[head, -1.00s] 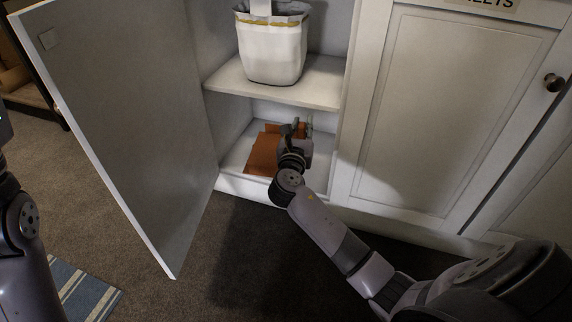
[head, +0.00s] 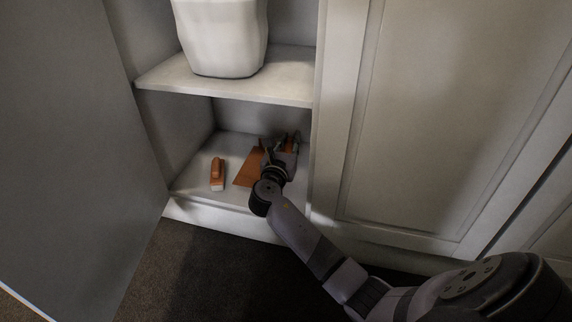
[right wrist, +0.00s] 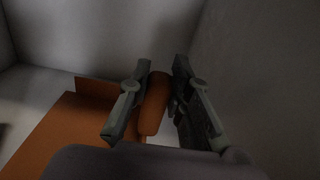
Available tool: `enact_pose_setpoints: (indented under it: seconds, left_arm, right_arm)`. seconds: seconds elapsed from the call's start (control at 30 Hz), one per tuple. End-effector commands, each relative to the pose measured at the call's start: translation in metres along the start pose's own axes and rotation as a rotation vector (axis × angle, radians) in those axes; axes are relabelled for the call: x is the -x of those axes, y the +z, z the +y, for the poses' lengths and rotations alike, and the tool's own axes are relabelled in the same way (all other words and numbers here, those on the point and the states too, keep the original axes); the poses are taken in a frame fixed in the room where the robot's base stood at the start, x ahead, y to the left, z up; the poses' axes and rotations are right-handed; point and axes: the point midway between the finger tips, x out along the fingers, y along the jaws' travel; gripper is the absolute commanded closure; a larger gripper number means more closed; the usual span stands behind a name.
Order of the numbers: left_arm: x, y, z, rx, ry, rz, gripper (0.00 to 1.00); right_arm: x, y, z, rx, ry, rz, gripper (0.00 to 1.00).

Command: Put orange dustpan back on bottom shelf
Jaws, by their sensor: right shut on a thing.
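The orange dustpan (head: 246,171) is inside the open cabinet, over the right part of the bottom shelf (head: 193,183). Its flat pan also shows in the right wrist view (right wrist: 65,135). My right gripper (head: 284,142) is inside the lower compartment, shut on the dustpan's handle (right wrist: 154,104), which lies between the two fingers. The gripper hides part of the dustpan in the head view. I cannot tell whether the pan rests fully on the shelf. My left gripper is not in view.
A small orange-and-white brush (head: 217,174) lies on the bottom shelf, left of the dustpan. The upper shelf (head: 290,88) holds a white bin (head: 222,35). The open door (head: 75,150) stands at left. The right inner wall is close to my gripper.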

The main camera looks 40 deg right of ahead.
Motion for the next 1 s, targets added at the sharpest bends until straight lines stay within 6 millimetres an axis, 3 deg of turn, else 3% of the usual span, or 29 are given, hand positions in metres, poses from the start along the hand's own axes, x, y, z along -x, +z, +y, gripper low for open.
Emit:
enact_pose_setpoints:
  seconds: [0.4, 0.83, 0.87, 1.0]
  left_arm:
    - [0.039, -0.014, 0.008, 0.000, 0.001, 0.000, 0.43]
    - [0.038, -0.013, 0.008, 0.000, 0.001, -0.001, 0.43]
    - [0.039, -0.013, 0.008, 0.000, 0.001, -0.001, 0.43]
    - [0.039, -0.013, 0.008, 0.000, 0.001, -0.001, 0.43]
  right_arm:
    - [0.000, -0.045, 0.000, 0.000, 0.000, -0.002, 1.00]
    - [0.000, -0.048, 0.000, 0.001, 0.000, -0.002, 1.00]
    - [0.000, -0.048, 0.000, 0.000, 0.001, -0.001, 0.80]
    - [0.000, -0.048, 0.000, 0.000, 0.001, -0.002, 0.71]
